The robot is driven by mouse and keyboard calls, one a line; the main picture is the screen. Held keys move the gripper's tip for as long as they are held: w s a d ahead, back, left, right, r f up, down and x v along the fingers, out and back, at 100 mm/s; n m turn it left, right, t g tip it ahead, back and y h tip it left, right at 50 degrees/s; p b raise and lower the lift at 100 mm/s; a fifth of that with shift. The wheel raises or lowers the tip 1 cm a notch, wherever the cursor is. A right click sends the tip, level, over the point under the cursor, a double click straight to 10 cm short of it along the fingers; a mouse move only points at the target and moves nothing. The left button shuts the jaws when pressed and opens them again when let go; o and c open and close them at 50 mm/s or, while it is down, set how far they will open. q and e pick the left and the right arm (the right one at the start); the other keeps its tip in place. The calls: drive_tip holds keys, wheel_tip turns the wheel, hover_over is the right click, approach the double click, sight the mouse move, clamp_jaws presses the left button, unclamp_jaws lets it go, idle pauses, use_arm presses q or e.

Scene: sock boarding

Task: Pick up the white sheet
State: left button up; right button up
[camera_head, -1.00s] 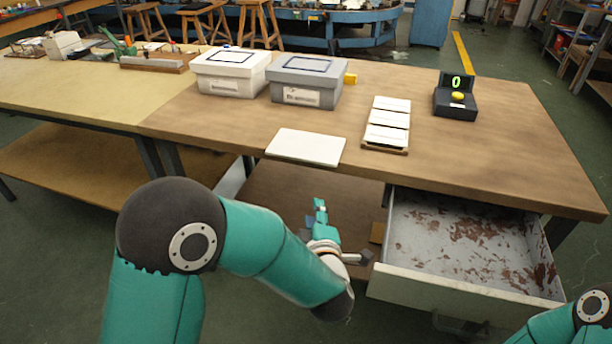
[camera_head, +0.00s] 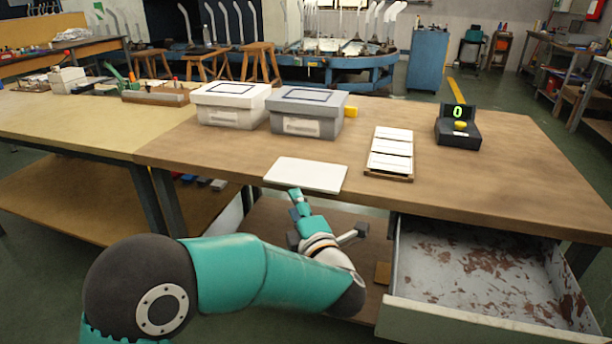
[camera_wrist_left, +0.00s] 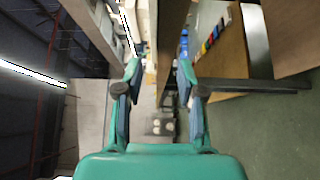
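The white sheet (camera_head: 306,174) lies flat at the front edge of the brown tabletop, left of the white-card tray. My left gripper (camera_head: 294,196) is just in front of the sheet's near edge, seen edge-on, with its fingertips close to it. I cannot tell whether they touch it. In the left wrist view the left gripper (camera_wrist_left: 159,68) is open, its two fingers apart, with the table edge beyond and between them. The sheet is not clear in that view. My right gripper is not in view.
A white lidded box (camera_head: 231,105) and a grey lidded box (camera_head: 306,113) stand behind the sheet. The card tray (camera_head: 390,153) and a black counter showing 0 (camera_head: 457,127) are to the right. An open drawer (camera_head: 440,318) juts out below the tabletop.

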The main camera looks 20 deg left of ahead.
sight(289, 185)
use_arm(q)
drive_tip(key=shift+r+x, duration=0.15)
drive_tip(key=shift+x, duration=1.45)
drive_tip(key=shift+r+x, duration=0.2)
drive_tip(key=shift+x, duration=1.45)
drive_tip(key=shift+d, duration=0.15)
clamp_jaws()
